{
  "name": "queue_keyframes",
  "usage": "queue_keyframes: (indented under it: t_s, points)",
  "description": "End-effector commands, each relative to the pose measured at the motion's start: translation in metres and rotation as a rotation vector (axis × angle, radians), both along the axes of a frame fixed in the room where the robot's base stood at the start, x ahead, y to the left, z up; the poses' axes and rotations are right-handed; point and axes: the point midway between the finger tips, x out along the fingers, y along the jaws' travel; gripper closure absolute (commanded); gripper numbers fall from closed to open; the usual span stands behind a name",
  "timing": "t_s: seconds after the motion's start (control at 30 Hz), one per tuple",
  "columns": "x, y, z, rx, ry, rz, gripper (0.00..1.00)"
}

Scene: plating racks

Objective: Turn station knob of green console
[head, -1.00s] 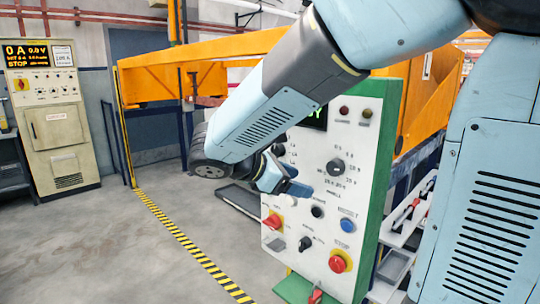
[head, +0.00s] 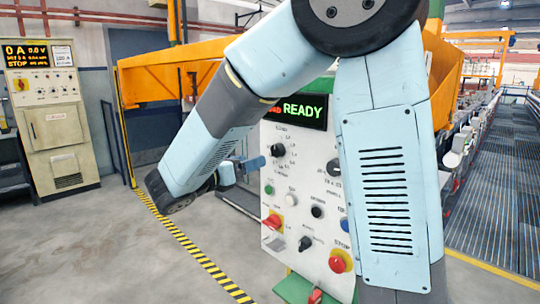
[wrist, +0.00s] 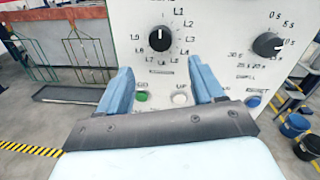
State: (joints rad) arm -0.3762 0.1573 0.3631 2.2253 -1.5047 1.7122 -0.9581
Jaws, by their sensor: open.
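The green console (head: 299,222) has a white front panel, seen in the middle of the head view. The station knob is a black round knob (head: 278,150) at the panel's upper left, with L labels around it. In the wrist view the knob (wrist: 160,40) shows whole, its white mark pointing up. My gripper (head: 251,168) is in front of the panel, left of and slightly below the knob in the head view. In the wrist view my gripper (wrist: 162,78) is open and empty, its blue fingers below the knob on either side, apart from it.
A second black knob (wrist: 267,44) with seconds labels is right of the station knob. A green button (wrist: 141,97), a white button (wrist: 180,99) and a blue button (wrist: 253,101) sit lower. The display (head: 301,111) reads READY. A cream cabinet (head: 50,120) stands far left.

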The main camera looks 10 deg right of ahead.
Motion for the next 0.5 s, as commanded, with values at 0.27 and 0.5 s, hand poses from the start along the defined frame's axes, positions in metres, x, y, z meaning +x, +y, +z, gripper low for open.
queue_keyframes:
  t_s: [0.27, 0.5]
  points:
    - [0.027, -0.042, 0.000, 0.001, -0.002, -0.004, 0.33]
    - [0.044, -0.067, 0.000, 0.001, -0.001, -0.003, 0.33]
